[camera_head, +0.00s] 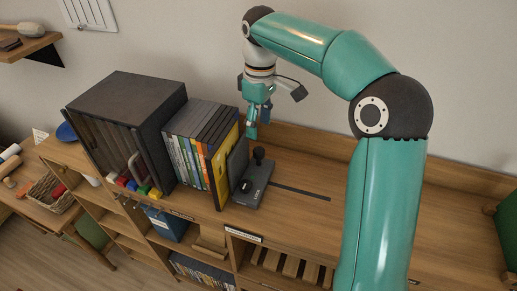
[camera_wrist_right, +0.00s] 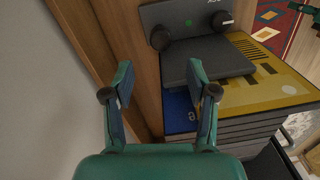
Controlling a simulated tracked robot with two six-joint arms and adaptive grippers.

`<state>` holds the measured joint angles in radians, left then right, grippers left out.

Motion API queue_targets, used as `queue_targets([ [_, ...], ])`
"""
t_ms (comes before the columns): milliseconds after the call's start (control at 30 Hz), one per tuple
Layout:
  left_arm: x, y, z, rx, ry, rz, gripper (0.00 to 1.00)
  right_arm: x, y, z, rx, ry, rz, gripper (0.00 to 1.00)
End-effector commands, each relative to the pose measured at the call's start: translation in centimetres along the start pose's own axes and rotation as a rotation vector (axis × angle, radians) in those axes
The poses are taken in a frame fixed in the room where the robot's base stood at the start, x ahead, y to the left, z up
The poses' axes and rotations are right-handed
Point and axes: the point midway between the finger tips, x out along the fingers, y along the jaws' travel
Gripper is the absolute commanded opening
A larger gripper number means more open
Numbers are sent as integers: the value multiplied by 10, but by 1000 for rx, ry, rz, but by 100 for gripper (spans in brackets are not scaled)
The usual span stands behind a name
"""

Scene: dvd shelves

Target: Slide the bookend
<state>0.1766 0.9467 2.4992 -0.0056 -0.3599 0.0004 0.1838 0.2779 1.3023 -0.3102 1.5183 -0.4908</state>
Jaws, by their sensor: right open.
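The bookend (camera_head: 253,191) is dark grey, with a flat base, a black knob and an upright plate. It stands on the wooden shelf top at the right end of a row of DVD cases (camera_head: 200,140), its plate beside the yellow end case. In the right wrist view the bookend (camera_wrist_right: 185,22) is at the top, with its plate over the yellow case (camera_wrist_right: 268,88). My right gripper (camera_head: 258,120) is open and empty, above and behind the bookend; its fingers (camera_wrist_right: 160,82) are apart in the wrist view. My left gripper is not in view.
A dark strip (camera_head: 300,191) runs rightward along the shelf top from the bookend. A black case holder (camera_head: 125,125) stands left of the DVDs, with coloured blocks (camera_head: 136,185) in front. A wooden back ledge (camera_head: 310,142) borders the wall. The shelf top right of the bookend is clear.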

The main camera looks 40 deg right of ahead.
Motion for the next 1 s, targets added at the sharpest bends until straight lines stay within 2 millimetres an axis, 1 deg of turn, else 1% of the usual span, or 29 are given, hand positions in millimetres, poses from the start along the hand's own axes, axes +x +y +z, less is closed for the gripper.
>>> queue_targets([
  [33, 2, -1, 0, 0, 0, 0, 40, 12, 0, 1, 0, -4, -2, 58],
  [200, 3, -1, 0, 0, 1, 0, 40, 46, 0, 0, -1, -4, -2, 58],
  [300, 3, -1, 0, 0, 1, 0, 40, 62, 0, 0, -1, -3, -2, 58],
  [400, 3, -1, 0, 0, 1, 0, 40, 73, 0, 0, -1, -1, -1, 58],
  [600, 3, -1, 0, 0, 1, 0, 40, 82, -1, -1, -2, 1, 0, 58],
  [833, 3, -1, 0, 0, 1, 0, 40, 83, -1, -2, -2, 1, 1, 58],
  [867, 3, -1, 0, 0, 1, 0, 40, 83, -1, -2, -2, 1, 1, 56],
  [1000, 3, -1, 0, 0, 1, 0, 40, 83, -1, -2, -3, 1, 1, 33],
])
